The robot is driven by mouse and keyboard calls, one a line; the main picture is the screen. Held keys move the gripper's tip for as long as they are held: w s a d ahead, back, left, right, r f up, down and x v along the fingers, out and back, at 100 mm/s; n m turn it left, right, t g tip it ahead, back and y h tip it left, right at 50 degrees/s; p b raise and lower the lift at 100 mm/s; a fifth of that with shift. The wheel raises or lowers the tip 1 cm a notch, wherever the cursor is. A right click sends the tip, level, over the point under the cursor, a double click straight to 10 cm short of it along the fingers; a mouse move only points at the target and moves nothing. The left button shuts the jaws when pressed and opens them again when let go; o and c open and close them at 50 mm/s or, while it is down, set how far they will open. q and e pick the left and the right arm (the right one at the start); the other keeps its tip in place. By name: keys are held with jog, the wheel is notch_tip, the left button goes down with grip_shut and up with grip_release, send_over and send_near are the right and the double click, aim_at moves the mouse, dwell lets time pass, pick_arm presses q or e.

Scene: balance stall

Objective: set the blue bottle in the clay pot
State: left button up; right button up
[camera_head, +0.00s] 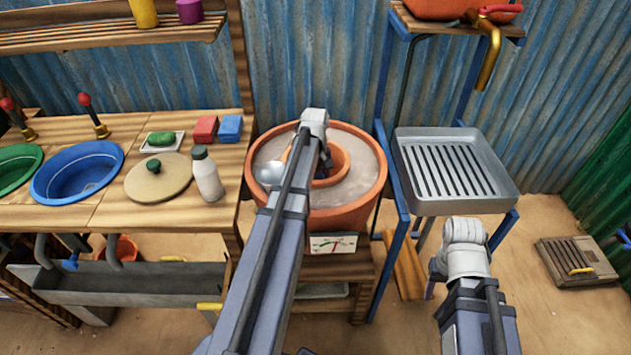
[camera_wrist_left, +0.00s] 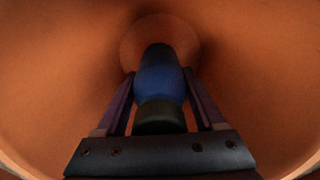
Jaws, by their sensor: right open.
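The clay pot (camera_head: 346,166) is an orange inner pot set in a ring of pale sand inside a bigger clay pot. My left arm reaches over it, and my left gripper (camera_head: 323,170) points down into its mouth, mostly hidden by my arm. The left wrist view shows the blue bottle (camera_wrist_left: 160,86), with dark ends, between my left fingers (camera_wrist_left: 160,75), which touch its sides. The pot's inner wall (camera_wrist_left: 250,75) surrounds them. I cannot tell whether the bottle touches the floor. My right gripper (camera_head: 431,289) is low at the right, open, far from the pot and partly hidden.
A silver ladle bowl (camera_head: 270,172) lies on the sand. A white bottle (camera_head: 206,175), a round lid (camera_head: 158,182) and sponges (camera_head: 217,129) stand on the left counter. A grey slatted tray (camera_head: 505,185) is to the right of the pot. A dial (camera_head: 330,243) shows below it.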

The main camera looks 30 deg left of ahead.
pick_arm(q)
jog(key=o, duration=0.4)
jog(key=shift+r, duration=0.15)
notch_tip(320, 180, up, 12)
jog(key=p, duration=1.2)
